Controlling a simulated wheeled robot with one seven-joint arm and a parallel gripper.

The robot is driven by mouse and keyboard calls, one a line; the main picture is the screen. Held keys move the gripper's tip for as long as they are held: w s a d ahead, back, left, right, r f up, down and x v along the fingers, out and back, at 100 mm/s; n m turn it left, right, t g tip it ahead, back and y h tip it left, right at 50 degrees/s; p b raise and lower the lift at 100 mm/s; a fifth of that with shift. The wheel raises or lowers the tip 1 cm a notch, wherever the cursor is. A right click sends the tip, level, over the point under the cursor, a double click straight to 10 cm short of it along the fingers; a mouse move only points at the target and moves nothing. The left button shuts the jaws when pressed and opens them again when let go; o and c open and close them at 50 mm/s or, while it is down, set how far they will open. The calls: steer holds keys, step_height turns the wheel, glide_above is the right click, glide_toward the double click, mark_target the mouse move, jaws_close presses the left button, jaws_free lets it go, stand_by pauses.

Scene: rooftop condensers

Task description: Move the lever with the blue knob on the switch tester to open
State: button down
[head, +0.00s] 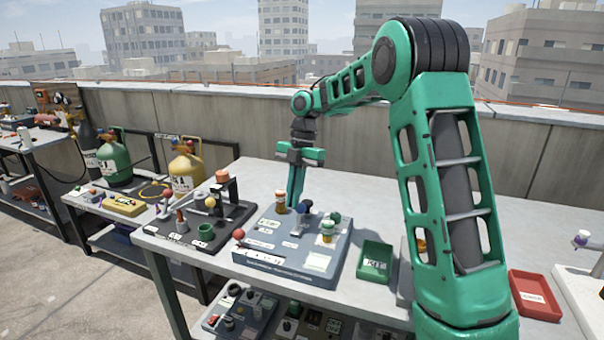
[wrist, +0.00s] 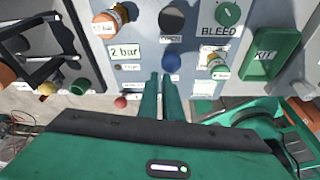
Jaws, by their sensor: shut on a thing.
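The switch tester (head: 285,268) is a grey-blue panel box on the table, with labels and several controls. The lever's blue knob (head: 306,205) stands above its upper middle. The blue knob (wrist: 172,63) also shows in the wrist view, right at my fingertips. My gripper (head: 296,203) points down from above, shut on the blue knob; the fingers partly hide it. In the wrist view my gripper (wrist: 165,76) has its fingers close together. The lever's lower part is mostly hidden.
Beside the knob stand an orange-capped gauge part (head: 280,202) and a green knob (head: 334,218). A red knob (head: 239,234) is at the panel's left edge. A green KIT tray (head: 375,262) lies right of the panel, and a black fixture (head: 190,228) lies left.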

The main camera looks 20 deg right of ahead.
steer(key=w+d+r, duration=0.4)
steer(key=r, duration=0.3)
steer(key=shift+d, duration=0.15)
stand_by(0.7)
